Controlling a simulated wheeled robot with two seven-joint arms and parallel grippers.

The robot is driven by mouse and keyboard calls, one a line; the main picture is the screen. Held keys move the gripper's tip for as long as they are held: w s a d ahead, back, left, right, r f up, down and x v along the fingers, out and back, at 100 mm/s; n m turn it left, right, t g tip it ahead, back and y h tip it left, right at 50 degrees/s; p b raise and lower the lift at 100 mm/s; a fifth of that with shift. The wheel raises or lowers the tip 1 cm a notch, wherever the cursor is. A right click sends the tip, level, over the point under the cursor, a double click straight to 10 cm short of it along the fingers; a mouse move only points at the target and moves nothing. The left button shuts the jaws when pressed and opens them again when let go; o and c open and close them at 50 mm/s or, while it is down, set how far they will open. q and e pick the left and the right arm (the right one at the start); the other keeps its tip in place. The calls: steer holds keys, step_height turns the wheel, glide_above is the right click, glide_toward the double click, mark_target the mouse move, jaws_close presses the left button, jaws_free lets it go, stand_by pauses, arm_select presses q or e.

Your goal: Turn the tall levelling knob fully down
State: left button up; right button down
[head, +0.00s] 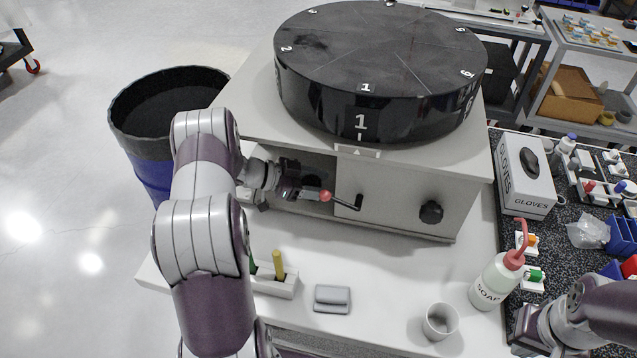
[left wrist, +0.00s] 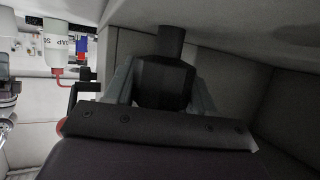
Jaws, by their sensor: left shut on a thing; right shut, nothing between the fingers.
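The tall levelling knob (left wrist: 165,78) is dark and faceted, and hangs on a short stem from the panel above in the left wrist view. My left gripper (left wrist: 163,92) is shut on it, with one grey finger on each side. In the head view my left gripper (head: 305,188) reaches into the open recess of the pale cabinet (head: 390,197) under the black turntable (head: 375,65); the knob is hard to make out there. My right gripper (head: 522,330) is at the lower right, apart from the cabinet, shut and empty.
A black crank (head: 347,204) with a red ball end (head: 326,196) sits close to the left gripper. A black star knob (head: 431,212) is on the cabinet front. A soap bottle (head: 494,282), a cup (head: 439,321) and a grey block (head: 332,299) stand in front.

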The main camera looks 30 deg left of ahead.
arm_select(q)
steer(key=o, duration=0.7)
steer(key=shift+c, duration=0.2)
steer(key=shift+a, duration=0.15)
